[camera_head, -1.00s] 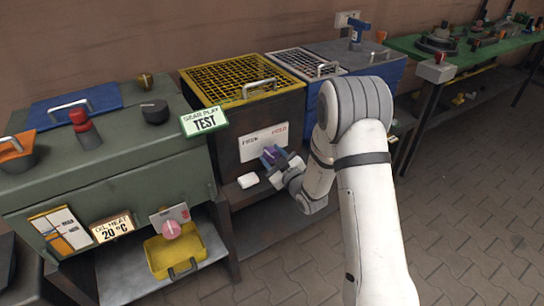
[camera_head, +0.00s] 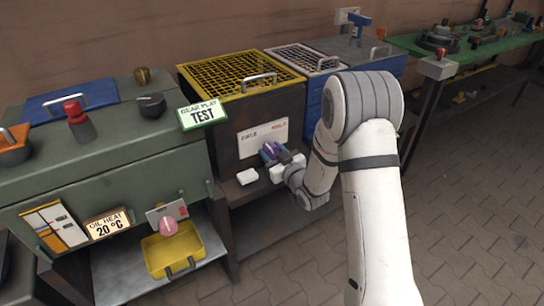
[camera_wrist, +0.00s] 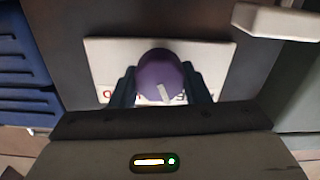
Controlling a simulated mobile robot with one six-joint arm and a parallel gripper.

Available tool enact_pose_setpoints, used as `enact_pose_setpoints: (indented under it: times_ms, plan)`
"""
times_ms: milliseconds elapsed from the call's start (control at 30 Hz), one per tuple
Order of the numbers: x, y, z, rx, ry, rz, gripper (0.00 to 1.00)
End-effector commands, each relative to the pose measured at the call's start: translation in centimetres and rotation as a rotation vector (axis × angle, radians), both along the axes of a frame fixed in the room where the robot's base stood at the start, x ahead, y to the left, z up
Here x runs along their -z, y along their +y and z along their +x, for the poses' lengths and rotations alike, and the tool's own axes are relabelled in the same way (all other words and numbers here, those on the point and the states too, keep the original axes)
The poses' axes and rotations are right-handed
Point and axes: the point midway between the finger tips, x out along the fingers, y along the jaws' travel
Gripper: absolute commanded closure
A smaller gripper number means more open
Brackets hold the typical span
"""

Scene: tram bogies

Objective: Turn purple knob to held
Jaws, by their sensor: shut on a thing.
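The purple knob (camera_wrist: 159,77) sits in front of a white label plate in the wrist view, with a pale pointer mark on its lower face. My gripper (camera_wrist: 162,88) is shut on the knob, one dark finger on each side. In the head view the gripper (camera_head: 272,153) is at the white plate (camera_head: 262,137) on the dark front of the yellow-grated cabinet. Red lettering shows at the plate's right end in the head view. The gripper hides part of the plate's lettering, so I cannot read which position the pointer marks.
A pink knob (camera_head: 168,226) above a yellow tray (camera_head: 173,252) is to the left. The floor at right is clear.

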Motion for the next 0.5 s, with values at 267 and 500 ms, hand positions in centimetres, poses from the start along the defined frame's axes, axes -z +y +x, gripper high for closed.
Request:
enact_pose_setpoints:
  times_ms: [267,500]
  plan:
    - [0.29,-0.08,0.05,0.0,0.147,0.218,0.81]
    - [0.24,-0.14,0.11,0.0,0.275,0.407,0.81]
